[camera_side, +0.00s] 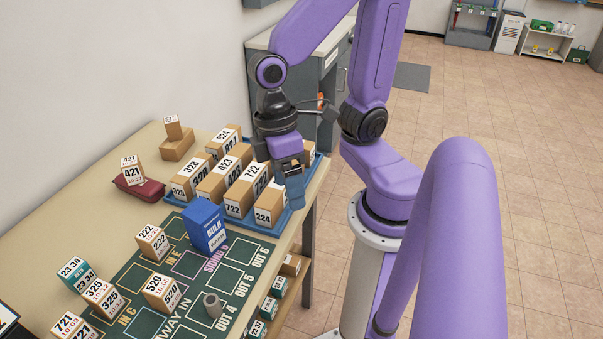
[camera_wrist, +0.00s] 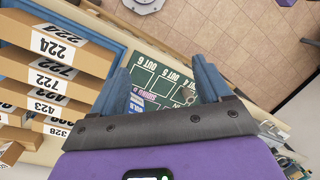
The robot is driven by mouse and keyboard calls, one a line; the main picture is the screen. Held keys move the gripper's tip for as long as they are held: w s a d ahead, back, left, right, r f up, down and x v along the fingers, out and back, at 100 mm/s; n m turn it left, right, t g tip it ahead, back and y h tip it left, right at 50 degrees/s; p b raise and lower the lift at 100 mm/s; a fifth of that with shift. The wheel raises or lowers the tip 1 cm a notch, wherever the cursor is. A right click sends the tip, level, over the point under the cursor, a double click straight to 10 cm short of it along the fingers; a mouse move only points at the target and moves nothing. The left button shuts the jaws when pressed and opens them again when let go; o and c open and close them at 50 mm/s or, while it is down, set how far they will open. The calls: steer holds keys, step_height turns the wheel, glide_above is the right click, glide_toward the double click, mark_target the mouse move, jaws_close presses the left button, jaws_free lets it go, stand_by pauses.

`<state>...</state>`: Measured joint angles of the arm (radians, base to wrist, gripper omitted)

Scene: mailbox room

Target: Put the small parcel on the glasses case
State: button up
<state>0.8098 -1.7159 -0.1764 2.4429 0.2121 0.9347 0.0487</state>
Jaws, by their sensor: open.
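A dark red case (camera_side: 150,191), which looks like the glasses case, lies on the table at the left in the side view. A small white-and-brown parcel marked 421 (camera_side: 132,174) stands upright on it. My gripper (camera_side: 294,188) is well to the right, over the right edge of the table by the blue tray. In the wrist view my gripper (camera_wrist: 163,88) has its blue fingers spread apart, with nothing between them but the mat far below. The case and the 421 parcel do not show in the wrist view.
A blue tray (camera_side: 263,230) holds several numbered boxes beside my gripper. A small box (camera_side: 173,127) sits on a brown box (camera_side: 178,146) at the back. The green mat (camera_side: 190,268) carries a blue bulb box (camera_side: 205,228), several parcels and a grey cylinder (camera_side: 212,305).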

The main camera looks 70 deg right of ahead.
steer(key=s+d+n+t, duration=0.1)
steer(key=n, duration=0.1)
steer(key=d+n+t, duration=0.1)
steer(key=n, duration=0.1)
steer(key=shift+s+r, duration=0.4)
